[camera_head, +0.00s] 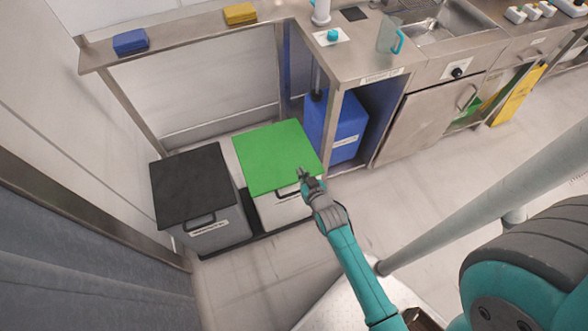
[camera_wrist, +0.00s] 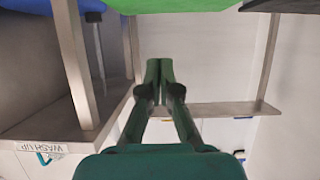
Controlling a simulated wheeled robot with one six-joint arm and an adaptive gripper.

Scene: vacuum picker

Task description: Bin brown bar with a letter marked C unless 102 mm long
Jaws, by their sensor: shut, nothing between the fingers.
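My gripper (camera_head: 301,172) is at the near right part of the green-lidded bin (camera_head: 278,158), with its fingertips over the lid in the head view. I cannot tell whether it touches the lid. The fingers are shut together and empty, as the wrist view (camera_wrist: 159,70) shows. The green lid lies flat on its white body, with a dark handle at the front. A black-lidded grey bin (camera_head: 190,186) stands to its left, also closed, with a handle and label. No brown bar shows in either view, and no letter C can be read.
A blue bin (camera_head: 338,124) sits under the counter. A blue box (camera_head: 130,41) and a yellow box (camera_head: 240,13) lie on the steel shelf (camera_head: 190,43). A jug (camera_head: 390,35) stands by the sink (camera_head: 450,22). The floor (camera_head: 420,165) right of the bins is mostly clear.

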